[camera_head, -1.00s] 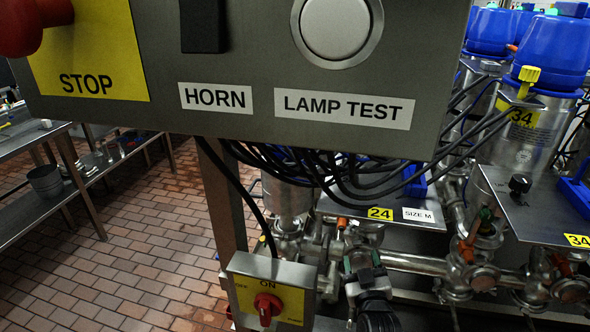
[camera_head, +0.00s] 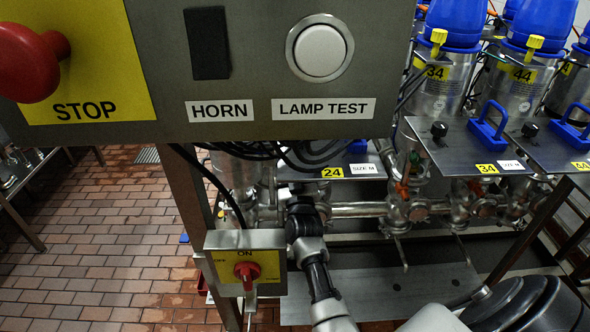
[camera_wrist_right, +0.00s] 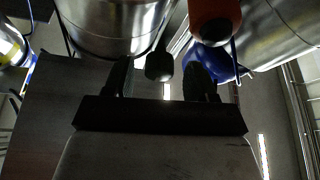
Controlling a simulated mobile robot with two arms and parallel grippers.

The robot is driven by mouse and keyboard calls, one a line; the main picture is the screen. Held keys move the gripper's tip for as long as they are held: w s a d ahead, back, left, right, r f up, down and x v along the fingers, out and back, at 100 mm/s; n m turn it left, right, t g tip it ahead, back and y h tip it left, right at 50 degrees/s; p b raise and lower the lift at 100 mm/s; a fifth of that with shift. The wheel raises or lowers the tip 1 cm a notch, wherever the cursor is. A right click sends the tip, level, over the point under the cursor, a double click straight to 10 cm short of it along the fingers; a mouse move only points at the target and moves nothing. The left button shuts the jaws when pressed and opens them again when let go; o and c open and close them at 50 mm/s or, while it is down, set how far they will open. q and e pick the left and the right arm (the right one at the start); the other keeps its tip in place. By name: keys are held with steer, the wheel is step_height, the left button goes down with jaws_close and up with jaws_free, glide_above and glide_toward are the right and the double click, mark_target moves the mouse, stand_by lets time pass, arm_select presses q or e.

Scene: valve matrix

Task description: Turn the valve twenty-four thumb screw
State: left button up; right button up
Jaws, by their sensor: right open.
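The yellow label 24 (camera_head: 332,173) is on a metal plate under the control box; the upper part of that station is hidden behind the box and cables. My right arm reaches up from the bottom, and its dark gripper (camera_head: 301,208) is just below and left of the label. In the right wrist view the right gripper (camera_wrist_right: 160,80) is open. A small dark knob (camera_wrist_right: 159,66), which looks like the thumb screw, shows between its two fingers. I cannot tell whether the fingers touch it. My left gripper is not in view.
The control box (camera_head: 250,118) with a red stop button (camera_head: 35,62) fills the upper left. A switch box (camera_head: 246,268) with a red knob stands left of my right arm. An orange-red part (camera_wrist_right: 214,18) and a metal vessel (camera_wrist_right: 115,25) crowd the gripper.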

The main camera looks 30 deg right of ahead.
steer(key=shift+d, duration=0.1)
steer(key=shift+c, duration=0.2)
steer(key=c, duration=0.9)
